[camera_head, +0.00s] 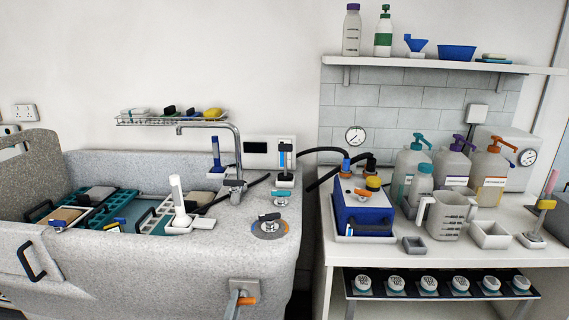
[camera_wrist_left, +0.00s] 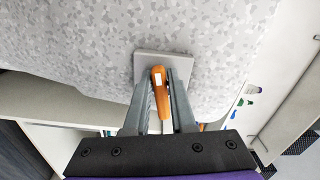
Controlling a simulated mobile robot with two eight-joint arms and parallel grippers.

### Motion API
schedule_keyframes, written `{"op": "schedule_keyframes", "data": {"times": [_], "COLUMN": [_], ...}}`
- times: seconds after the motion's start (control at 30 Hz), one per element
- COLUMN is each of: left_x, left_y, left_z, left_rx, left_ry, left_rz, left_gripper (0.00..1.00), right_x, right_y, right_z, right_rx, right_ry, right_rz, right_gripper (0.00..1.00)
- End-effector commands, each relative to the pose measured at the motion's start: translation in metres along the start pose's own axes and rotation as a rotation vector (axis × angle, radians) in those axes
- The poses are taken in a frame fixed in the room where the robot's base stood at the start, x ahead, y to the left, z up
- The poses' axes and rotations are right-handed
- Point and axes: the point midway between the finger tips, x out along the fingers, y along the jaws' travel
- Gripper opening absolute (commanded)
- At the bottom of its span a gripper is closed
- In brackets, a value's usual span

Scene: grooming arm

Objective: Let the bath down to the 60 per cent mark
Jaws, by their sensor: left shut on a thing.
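The grey speckled bath (camera_head: 215,255) fills the left of the head view. Dark water shows in part between the things in it. On the bath's front wall is a grey plate (camera_head: 255,287) with an orange lever handle (camera_head: 248,301). My left gripper (camera_head: 236,300) is at this plate, low in the head view. In the left wrist view my left gripper (camera_wrist_left: 159,90) is shut on the orange handle (camera_wrist_left: 158,95), one finger on each side. An upright blue gauge (camera_head: 285,157) stands on the bath's rim; its marks are too small to read. My right gripper is not in view.
Teal racks (camera_head: 113,206) and a white upright-handled item (camera_head: 179,205) stand in or on the bath. A bench (camera_head: 400,251) with a blue pump box (camera_head: 362,206) and bottles stands at right.

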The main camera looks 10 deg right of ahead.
Motion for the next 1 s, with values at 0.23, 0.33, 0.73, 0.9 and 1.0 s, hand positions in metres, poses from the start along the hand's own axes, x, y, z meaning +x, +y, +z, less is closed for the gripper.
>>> {"op": "schedule_keyframes", "data": {"times": [0.23,0.33,0.73,0.9,1.0], "left_x": [0.001,0.001,0.001,0.001,0.0], "left_y": [-0.003,-0.002,-0.007,-0.005,-0.004], "left_z": [-0.003,-0.003,-0.004,-0.003,-0.002], "left_rx": [0.071,0.071,0.205,0.217,0.216], "left_ry": [0.005,0.005,0.005,0.004,0.003], "left_rz": [-0.005,-0.005,-0.006,-0.004,-0.003], "left_gripper": [0.0,0.0,0.0,0.49,0.57], "right_x": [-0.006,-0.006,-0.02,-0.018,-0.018], "right_y": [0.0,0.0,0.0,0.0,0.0], "right_z": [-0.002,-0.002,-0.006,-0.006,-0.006], "right_rx": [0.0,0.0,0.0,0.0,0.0], "right_ry": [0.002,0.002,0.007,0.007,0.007], "right_rz": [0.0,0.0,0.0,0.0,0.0], "right_gripper": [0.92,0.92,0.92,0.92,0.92]}}
